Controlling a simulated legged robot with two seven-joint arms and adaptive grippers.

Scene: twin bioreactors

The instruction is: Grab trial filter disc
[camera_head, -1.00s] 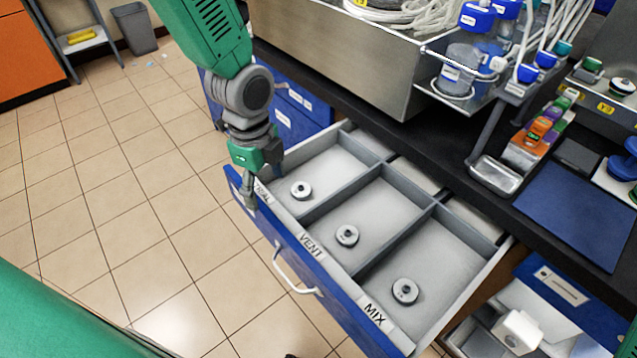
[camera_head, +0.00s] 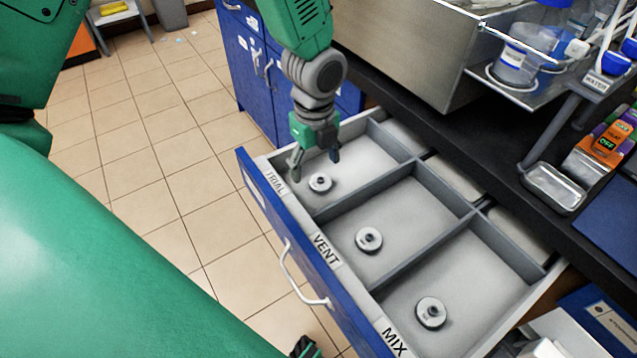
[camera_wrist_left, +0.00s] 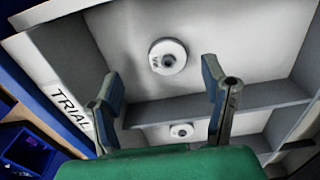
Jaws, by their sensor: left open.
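The trial filter disc (camera_head: 320,182) is a small round white-grey disc with a raised dark-centred hub. It lies flat in the drawer compartment labelled TRIAL. My left gripper (camera_head: 316,164) is open and empty above this compartment, with its fingers pointing down and the disc just below them. In the left wrist view the trial disc (camera_wrist_left: 167,57) shows between and beyond the two spread fingers (camera_wrist_left: 160,78). The fingers appear apart from it.
The open blue-fronted drawer (camera_head: 262,205) has grey dividers. A similar disc (camera_head: 368,240) lies in the VENT compartment and another (camera_head: 431,312) in MIX. The black counter (camera_head: 475,140) overhangs the drawer's back, with a steel tub (camera_head: 420,55) on it.

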